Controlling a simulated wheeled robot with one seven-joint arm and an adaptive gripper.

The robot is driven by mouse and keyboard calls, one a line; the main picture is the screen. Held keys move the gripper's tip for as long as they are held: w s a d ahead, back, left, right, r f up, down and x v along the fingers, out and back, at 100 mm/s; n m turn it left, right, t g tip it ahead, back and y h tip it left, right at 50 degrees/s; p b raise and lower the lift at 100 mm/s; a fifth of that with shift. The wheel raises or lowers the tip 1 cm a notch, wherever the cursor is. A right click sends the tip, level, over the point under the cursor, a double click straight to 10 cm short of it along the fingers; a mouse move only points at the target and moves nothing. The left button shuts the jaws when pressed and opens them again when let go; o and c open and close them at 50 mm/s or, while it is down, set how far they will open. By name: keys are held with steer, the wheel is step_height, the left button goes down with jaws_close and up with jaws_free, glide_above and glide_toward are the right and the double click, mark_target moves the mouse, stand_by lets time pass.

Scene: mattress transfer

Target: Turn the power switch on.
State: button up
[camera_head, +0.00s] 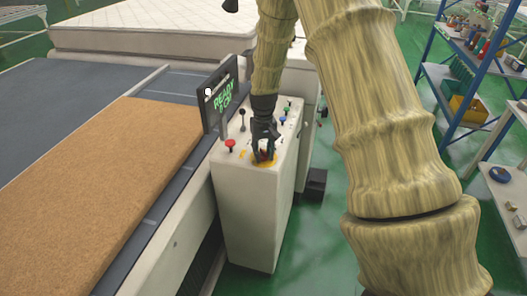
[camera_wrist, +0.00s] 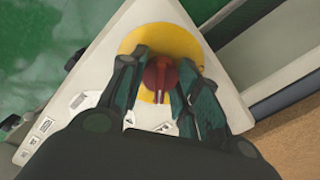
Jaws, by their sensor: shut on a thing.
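The power switch (camera_wrist: 160,76) is a red rotary knob on a round yellow plate (camera_wrist: 160,37) on top of the white control box. In the wrist view my gripper (camera_wrist: 162,78) reaches down over it, one finger on each side, shut on the red knob. In the head view my gripper (camera_head: 265,150) covers most of the knob, with part of the yellow plate (camera_head: 263,161) showing around it. A dark sign (camera_head: 222,98) reading "READY" and "GO" in green stands at the left of the control box (camera_head: 250,215).
A red button (camera_head: 230,143), a black lever (camera_head: 242,113), and blue and green buttons (camera_head: 283,117) sit on the panel around my gripper. A conveyor with a brown slab (camera_head: 110,170) runs along the left. A mattress (camera_head: 180,25) lies behind. Blue shelving (camera_head: 465,75) stands right.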

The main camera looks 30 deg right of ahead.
mark_target(264, 151)
steer(key=shift+d+r, duration=0.1)
stand_by(0.3)
steer(key=o, duration=1)
step_height(264, 151, up, 12)
steer(key=shift+f, duration=0.1)
stand_by(0.4)
